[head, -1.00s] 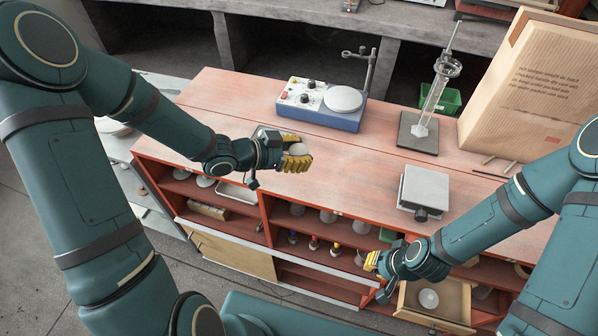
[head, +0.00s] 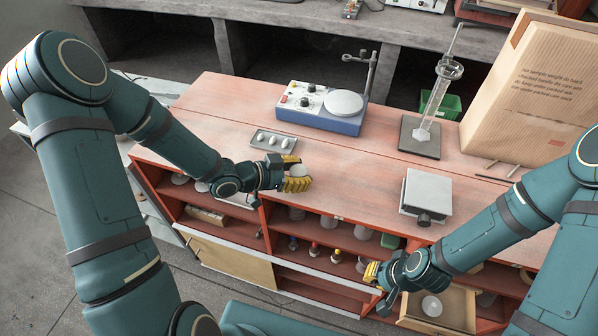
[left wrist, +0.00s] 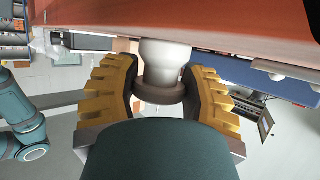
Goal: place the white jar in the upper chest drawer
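The white jar (head: 298,171) is between the yellow fingers of my left gripper (head: 296,180), by the front edge of the bench top. In the left wrist view the jar (left wrist: 162,65) is white with a brown band, and the finger pads on both sides seem to touch that band. A pale wooden drawer (head: 463,311) is pulled out at the lower right, below the bench top. A round white thing (head: 431,306) lies in it. My right gripper (head: 372,273) is left of the drawer, in front of the shelves; its finger opening is not clear.
A grey tray (head: 254,137) with white pieces lies behind my left gripper. A blue device (head: 325,119), a glass cylinder on a stand (head: 419,139), a grey box (head: 427,191) and a large paper bag (head: 530,90) stand on the bench. Shelves below hold small vessels.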

